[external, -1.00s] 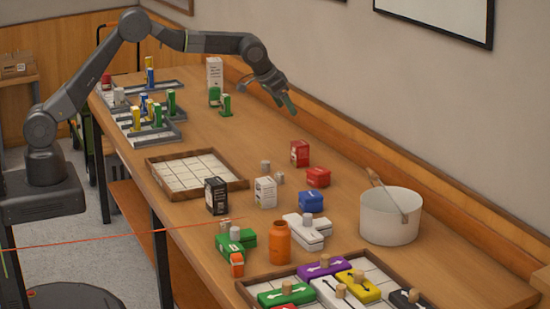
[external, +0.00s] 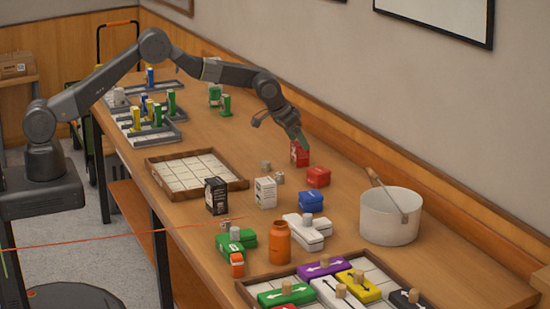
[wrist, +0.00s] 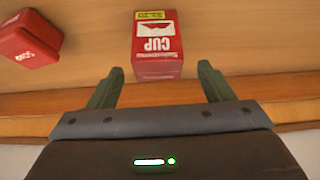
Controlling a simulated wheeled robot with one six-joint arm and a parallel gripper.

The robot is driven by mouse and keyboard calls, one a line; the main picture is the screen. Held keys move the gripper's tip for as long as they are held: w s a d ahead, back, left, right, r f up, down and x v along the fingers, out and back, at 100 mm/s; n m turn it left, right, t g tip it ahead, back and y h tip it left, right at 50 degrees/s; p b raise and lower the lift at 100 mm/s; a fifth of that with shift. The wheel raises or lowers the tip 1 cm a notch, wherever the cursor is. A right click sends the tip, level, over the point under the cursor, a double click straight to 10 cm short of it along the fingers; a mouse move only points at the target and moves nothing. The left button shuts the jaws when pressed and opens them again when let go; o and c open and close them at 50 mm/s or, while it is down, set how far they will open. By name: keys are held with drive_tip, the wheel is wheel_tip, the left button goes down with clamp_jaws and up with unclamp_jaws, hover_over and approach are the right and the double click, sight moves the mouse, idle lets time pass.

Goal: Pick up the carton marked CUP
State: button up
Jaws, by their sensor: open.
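The carton marked CUP (wrist: 156,47) is red with a white label and a yellow strip, and it reads upside down in the wrist view. In the external view the red carton (external: 299,157) stands on the table near the wall, partly hidden by my fingers. My gripper (wrist: 158,82) is open, with its two green fingers apart and the carton's near end lying between and just beyond the fingertips. In the external view my gripper (external: 303,143) is right at the carton's top. I cannot tell whether a finger touches it.
Another red carton (wrist: 25,40) lies close by, to the left in the wrist view; it also shows in the external view (external: 318,177). A white carton (external: 265,192), a black carton (external: 216,195), a blue block (external: 311,201) and a white bucket (external: 390,217) stand nearer. The wooden wall ledge runs close behind.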

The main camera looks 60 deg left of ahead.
drive_tip(key=shift+p+x, duration=0.5)
drive_tip(key=shift+x, duration=1.65)
drive_tip(key=shift+s+d, duration=0.1)
drive_tip(key=shift+c, duration=0.2)
drive_tip(key=c, duration=1.1)
